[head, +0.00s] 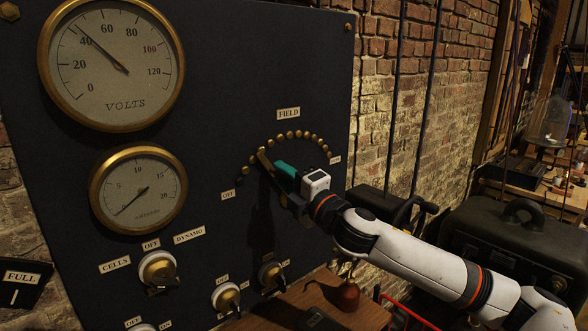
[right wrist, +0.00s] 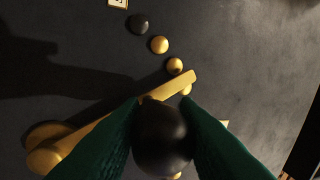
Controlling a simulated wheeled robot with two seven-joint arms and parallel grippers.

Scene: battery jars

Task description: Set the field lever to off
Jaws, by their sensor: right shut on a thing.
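The field lever (head: 264,158) is a brass bar with a round black knob (right wrist: 163,137). It turns over an arc of brass studs (head: 292,135) under the FIELD label (head: 288,113). In the right wrist view its tip (right wrist: 190,78) lies by a brass stud, a few studs from the black end stud (right wrist: 138,24). The OFF label (head: 228,194) is at the left lower end of the arc, beside that black stud. My right gripper (head: 277,172) is shut on the knob, its green fingers on both sides. The gripper hides the lever's lower part in the head view. My left gripper is out of view.
The dark panel carries a volts gauge (head: 111,62), a smaller gauge (head: 138,189) and several rotary switches, including the CELLS/DYNAMO one (head: 157,268), below. A wooden table (head: 310,303) stands under the arm. A dark case (head: 510,245) is at the right.

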